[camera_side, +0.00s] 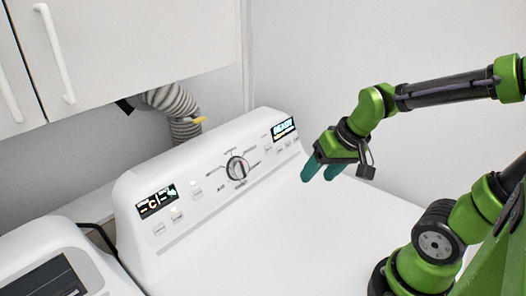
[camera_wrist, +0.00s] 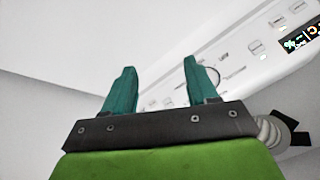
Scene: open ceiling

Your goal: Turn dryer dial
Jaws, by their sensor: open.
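The dryer dial (camera_side: 237,168) is a round silver and dark knob in the middle of the dryer's sloped control panel (camera_side: 181,203), with markings around it. My gripper (camera_side: 321,174) is in front of the panel's right end, to the right of the dial and apart from it. Its two teal fingers are open with nothing between them. In the wrist view my gripper (camera_wrist: 163,82) shows both fingers spread. The dial (camera_wrist: 212,76) is partly hidden behind the right finger there.
The dryer's white top (camera_side: 262,227) is clear. Two small displays (camera_side: 157,202) (camera_side: 284,128) and several buttons flank the dial. A grey duct hose (camera_side: 176,108) runs behind the dryer. White cabinets (camera_side: 120,45) hang above. Another white appliance (camera_side: 65,262) stands at the lower left.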

